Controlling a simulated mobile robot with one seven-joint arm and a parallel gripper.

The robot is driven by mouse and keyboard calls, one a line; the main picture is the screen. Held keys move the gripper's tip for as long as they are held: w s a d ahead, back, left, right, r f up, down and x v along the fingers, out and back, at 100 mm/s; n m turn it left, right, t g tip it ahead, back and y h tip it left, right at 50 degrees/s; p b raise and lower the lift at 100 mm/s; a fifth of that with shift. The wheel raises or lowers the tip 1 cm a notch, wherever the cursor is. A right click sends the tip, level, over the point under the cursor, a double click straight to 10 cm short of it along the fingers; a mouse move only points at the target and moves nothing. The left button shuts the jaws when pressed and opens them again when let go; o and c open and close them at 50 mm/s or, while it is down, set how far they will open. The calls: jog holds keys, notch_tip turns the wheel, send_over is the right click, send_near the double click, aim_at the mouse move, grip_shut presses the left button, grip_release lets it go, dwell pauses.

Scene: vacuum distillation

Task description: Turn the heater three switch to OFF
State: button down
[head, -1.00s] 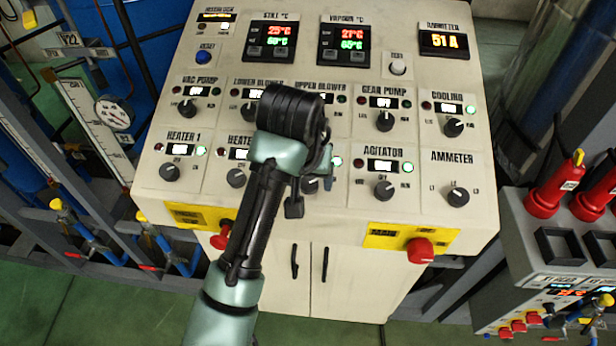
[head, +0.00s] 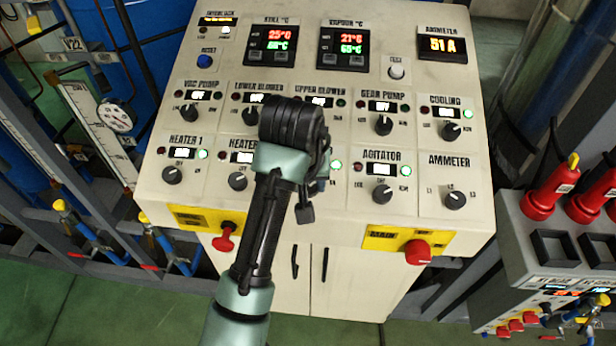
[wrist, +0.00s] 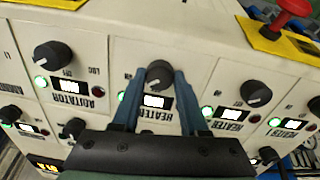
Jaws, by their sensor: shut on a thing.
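The heater three switch is a dark round knob (wrist: 158,74) in the wrist view, which shows the panel upside down. It sits between the agitator and heater 2 knobs, beside a lit white label window (wrist: 157,101) and a lit green lamp (wrist: 121,97). My gripper (wrist: 157,78) is shut on this knob, one blue finger on each side. The knob's pointer direction is hard to make out. The heater three green lamp (head: 336,165) shows there, lit.
The agitator knob (head: 382,194) is to the right and the heater 2 knob (head: 237,181) to the left. Red knobs on yellow plates (head: 418,252) (head: 224,240) stick out below. Blower knobs are above. The cabinet doors (head: 345,285) below are clear.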

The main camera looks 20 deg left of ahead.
jog(key=n+p, duration=0.3)
jog(key=n, duration=0.1)
jog(key=shift+d+r+n+p, duration=0.1)
jog(key=shift+r+n+p, duration=0.1)
jog(key=shift+n+p, duration=0.15)
jog(key=n+p, duration=0.3)
jog(key=n, duration=0.2)
jog(key=shift+f+n, duration=0.15)
jog(key=shift+n, duration=0.1)
jog(key=shift+c, duration=2.2)
grip_release()
jog(key=shift+s, duration=0.1)
jog(key=p+v, duration=0.1)
jog(key=v, duration=1.2)
